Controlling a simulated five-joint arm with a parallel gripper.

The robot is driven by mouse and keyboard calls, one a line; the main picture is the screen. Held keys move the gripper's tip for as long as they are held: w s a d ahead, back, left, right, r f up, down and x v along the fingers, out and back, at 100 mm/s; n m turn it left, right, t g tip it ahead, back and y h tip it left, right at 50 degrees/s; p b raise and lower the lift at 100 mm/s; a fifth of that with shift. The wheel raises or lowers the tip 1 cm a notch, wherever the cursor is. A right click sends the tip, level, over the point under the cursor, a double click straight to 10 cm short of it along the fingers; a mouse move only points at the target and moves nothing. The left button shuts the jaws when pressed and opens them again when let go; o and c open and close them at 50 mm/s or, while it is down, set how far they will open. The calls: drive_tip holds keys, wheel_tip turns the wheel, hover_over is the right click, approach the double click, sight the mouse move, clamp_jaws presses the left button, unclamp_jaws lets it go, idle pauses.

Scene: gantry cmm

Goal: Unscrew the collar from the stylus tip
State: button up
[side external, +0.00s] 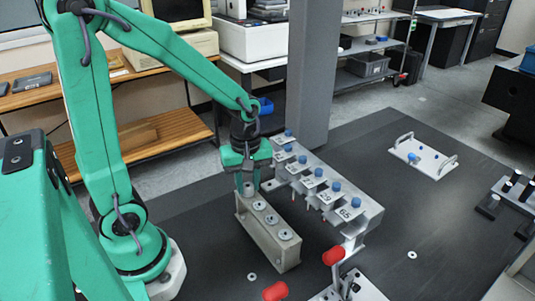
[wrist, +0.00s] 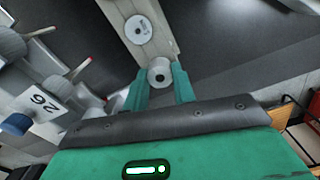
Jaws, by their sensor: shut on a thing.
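My gripper (side external: 248,188) points down over the far end of a long grey block (side external: 259,238) in the side view. In the wrist view its two green fingers (wrist: 160,80) are shut on a round grey collar (wrist: 160,71) with a dark hole in its top. The collar stands at the end of the block, which also shows in the wrist view (wrist: 122,12). I cannot make out a stylus tip under the collar; the fingers and collar hide that spot.
Flat round discs (side external: 271,219) sit in line along the block's top. Right beside it stands a grey rack (side external: 372,215) with numbered tags and blue knobs.

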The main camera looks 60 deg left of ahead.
sight(248, 185)
drive_tip(key=shift+w+n, duration=0.15)
drive_tip(key=shift+n, duration=1.65)
drive_tip(key=shift+n, duration=0.4)
drive_tip(key=shift+r+n, duration=0.1)
drive_tip(key=shift+n, duration=2.1)
drive_tip(key=o, duration=0.9)
drive_tip(key=shift+o, duration=0.2)
drive_tip(key=shift+r, duration=3.85)
